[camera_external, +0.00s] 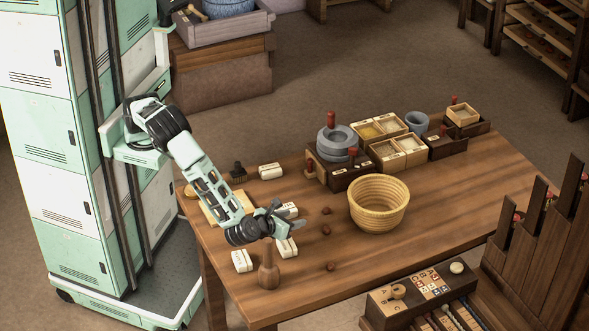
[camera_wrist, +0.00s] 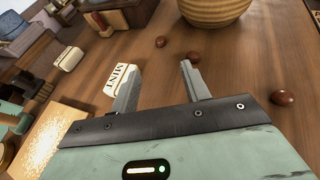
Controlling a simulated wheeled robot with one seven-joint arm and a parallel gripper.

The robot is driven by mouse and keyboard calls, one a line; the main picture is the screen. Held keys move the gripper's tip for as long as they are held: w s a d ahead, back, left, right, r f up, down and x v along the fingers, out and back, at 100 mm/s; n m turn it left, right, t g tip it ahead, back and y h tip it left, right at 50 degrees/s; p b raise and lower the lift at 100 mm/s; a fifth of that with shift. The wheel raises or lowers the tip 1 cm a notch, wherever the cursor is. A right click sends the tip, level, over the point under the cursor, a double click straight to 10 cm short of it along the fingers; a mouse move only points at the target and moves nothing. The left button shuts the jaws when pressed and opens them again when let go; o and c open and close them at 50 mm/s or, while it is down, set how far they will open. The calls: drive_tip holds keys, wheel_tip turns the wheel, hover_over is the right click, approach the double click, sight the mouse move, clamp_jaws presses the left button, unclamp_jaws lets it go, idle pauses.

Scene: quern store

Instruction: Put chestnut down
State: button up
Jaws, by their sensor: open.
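Three brown chestnuts lie apart on the wooden table: a far one (camera_external: 326,211), a middle one (camera_external: 326,230) and a near one (camera_external: 330,267). The wrist view also shows three, at the top (camera_wrist: 161,41), just beyond the fingers (camera_wrist: 194,57) and at the right (camera_wrist: 283,97). My gripper (camera_external: 287,213) is above the table, left of the chestnuts. In the wrist view its fingers (camera_wrist: 160,72) are spread with nothing between them. No chestnut touches the fingers there.
A woven bowl (camera_external: 378,219) stands right of the chestnuts. White labelled blocks (camera_external: 242,261) and a wooden pestle-like piece (camera_external: 268,276) are near my gripper. A block marked MINT (camera_wrist: 122,78) lies by the left finger. Trays (camera_external: 398,152) stand at the back. The table's right side is clear.

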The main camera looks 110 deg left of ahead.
sight(325, 210)
drive_tip(key=x, duration=1.5)
drive_tip(key=shift+f, duration=0.25)
clamp_jaws()
